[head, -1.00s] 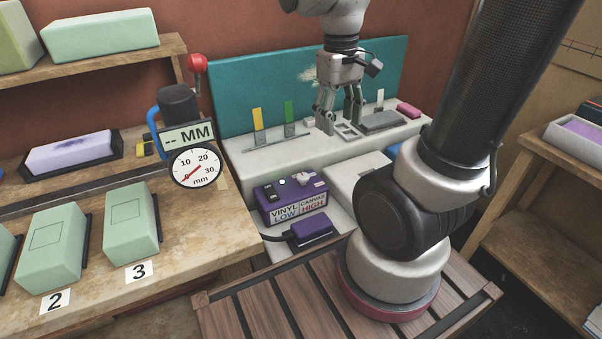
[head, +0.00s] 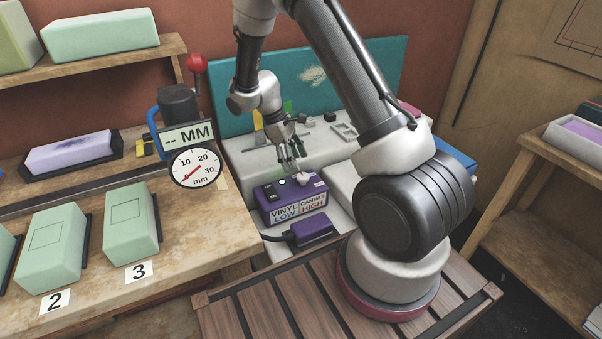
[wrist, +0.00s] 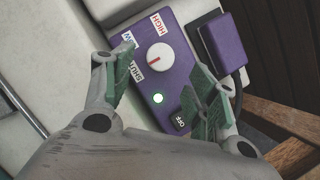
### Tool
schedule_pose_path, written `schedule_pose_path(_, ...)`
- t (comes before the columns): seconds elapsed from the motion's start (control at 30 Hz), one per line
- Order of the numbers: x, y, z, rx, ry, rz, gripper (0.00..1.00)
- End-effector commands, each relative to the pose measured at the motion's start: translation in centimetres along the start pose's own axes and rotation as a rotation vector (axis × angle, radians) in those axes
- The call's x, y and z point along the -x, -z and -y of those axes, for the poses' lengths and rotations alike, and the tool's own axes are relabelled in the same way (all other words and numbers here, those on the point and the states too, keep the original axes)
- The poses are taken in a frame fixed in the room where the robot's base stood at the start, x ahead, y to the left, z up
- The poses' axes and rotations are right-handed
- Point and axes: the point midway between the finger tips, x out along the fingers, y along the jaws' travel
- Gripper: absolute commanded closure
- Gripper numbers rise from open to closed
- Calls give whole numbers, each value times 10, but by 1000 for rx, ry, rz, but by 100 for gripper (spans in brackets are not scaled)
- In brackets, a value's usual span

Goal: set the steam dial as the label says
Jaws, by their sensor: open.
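The purple steam box (head: 268,212) stands at the front of the white bench in the head view. Its front label reads VINYL LOW and CANVAS HIGH. The white steam dial (wrist: 160,56) has a red pointer line that seems to lie toward the SHUT label (wrist: 135,74) in the wrist view. The HIGH label (wrist: 160,23) is above the dial; the LOW label (wrist: 129,41) is partly hidden. My gripper (head: 290,167) is open and empty just above the box. In the wrist view its green-padded fingers stand either side of the dial, apart from it.
A purple pedal-like block (head: 313,229) lies in front of the box. The MM gauge (head: 196,166) stands to the left. A teal board (head: 230,100) rises behind the bench.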

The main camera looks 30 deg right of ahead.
Motion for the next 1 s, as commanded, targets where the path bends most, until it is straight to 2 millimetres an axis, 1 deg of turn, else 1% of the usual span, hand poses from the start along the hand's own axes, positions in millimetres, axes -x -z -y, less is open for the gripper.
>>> schedule_pose_path(0.03,-10,-1,1,-1,4,4,42)
schedule_pose_path(0.1,-23,-2,1,-1,4,4,42)
schedule_pose_path(0.2,-38,-2,1,-3,4,3,42)
schedule_pose_path(0.3,-50,-1,1,-2,2,3,42)
schedule_pose_path(0.43,-57,-1,1,-3,2,1,42)
schedule_pose_path(0.67,-58,-1,1,-3,2,0,42)
schedule_pose_path(0.7,-58,-1,1,-3,2,0,46)
schedule_pose_path(0.77,-58,-1,1,-4,2,0,57)
schedule_pose_path(0.8,-58,-1,1,-4,2,0,64)
schedule_pose_path(0.93,-58,-1,1,-4,2,0,87)
schedule_pose_path(1.0,-58,-1,1,-4,2,0,87)
